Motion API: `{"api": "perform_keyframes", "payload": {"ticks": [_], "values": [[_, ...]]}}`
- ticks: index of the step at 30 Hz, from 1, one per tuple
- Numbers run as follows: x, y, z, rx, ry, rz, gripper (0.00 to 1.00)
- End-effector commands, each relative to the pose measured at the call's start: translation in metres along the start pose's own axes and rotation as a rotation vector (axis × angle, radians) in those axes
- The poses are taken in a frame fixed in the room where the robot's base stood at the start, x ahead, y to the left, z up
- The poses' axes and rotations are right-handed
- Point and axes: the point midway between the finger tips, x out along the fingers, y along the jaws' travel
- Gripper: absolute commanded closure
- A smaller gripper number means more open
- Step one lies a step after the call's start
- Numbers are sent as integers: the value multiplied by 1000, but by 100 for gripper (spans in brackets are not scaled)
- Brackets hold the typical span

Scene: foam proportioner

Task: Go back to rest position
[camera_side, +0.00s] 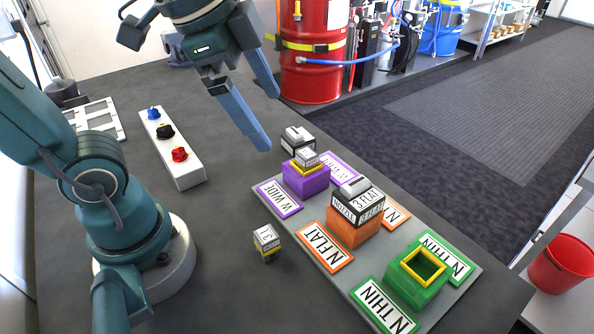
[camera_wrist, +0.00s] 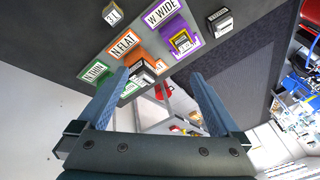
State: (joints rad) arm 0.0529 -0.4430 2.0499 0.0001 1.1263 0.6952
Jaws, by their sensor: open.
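My gripper (camera_side: 255,112) is open and empty, raised above the table behind the sorting board. Its two blue fingers are spread apart, and they also show in the wrist view (camera_wrist: 158,98). The grey board (camera_side: 325,228) holds a purple block (camera_side: 305,181), an orange block (camera_side: 352,231) and a green block (camera_side: 413,284). A small labelled cube sits on the purple block, and a larger black-and-white labelled block (camera_side: 357,203) sits on the orange one. The green block shows an open yellow-rimmed square top.
A small labelled cube (camera_side: 267,240) stands on the table left of the board. Another labelled block (camera_side: 297,140) stands behind the purple block. A white box with blue, black and red knobs (camera_side: 178,160) and a white frame (camera_side: 97,120) lie at the left. A red drum (camera_side: 313,60) stands beyond the table.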

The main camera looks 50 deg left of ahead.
Motion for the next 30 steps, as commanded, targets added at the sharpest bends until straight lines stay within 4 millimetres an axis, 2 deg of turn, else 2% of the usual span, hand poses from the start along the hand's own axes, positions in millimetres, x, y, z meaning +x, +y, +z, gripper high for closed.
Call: {"api": "perform_keyframes", "payload": {"ticks": [1, 6, 12, 18, 30], "values": [[0, 6, 12, -91, 16, -21, 0], [15, 24, 41, -416, 58, -58, 0], [33, 35, 55, -676, 57, -48, 0], [32, 32, 52, -747, 73, -51, 0], [32, 32, 52, -743, 72, -51, 0]]}}
